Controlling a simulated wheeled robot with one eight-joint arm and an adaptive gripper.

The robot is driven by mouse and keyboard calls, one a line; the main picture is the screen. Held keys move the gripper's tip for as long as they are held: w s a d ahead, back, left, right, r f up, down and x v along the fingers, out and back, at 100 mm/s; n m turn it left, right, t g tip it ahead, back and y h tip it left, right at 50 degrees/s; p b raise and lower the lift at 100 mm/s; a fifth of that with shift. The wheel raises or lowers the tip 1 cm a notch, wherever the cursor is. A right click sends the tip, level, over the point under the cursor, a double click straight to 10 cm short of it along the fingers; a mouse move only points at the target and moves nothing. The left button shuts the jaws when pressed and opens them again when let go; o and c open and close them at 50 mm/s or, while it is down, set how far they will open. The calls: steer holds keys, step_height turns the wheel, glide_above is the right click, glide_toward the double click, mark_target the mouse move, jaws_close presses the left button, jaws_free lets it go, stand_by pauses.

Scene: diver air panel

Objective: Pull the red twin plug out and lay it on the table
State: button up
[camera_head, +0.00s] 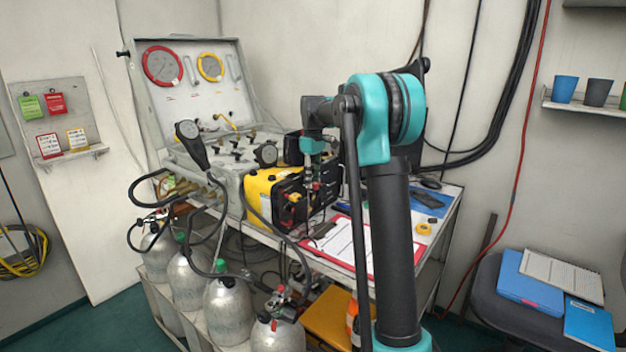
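A yellow and black unit (262,193) stands on the table (447,203), and small red and yellow parts show on its dark front. My arm hides part of the table.
A clipboard with a red-edged sheet (338,243), a yellow tape roll (423,229) and a blue item (427,201) lie on the table. The open gauge panel (190,85) stands at the left. Hoses and several grey cylinders (229,305) crowd the front left.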

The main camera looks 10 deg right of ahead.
jaws_close()
steer(key=o, duration=0.7)
jaws_free()
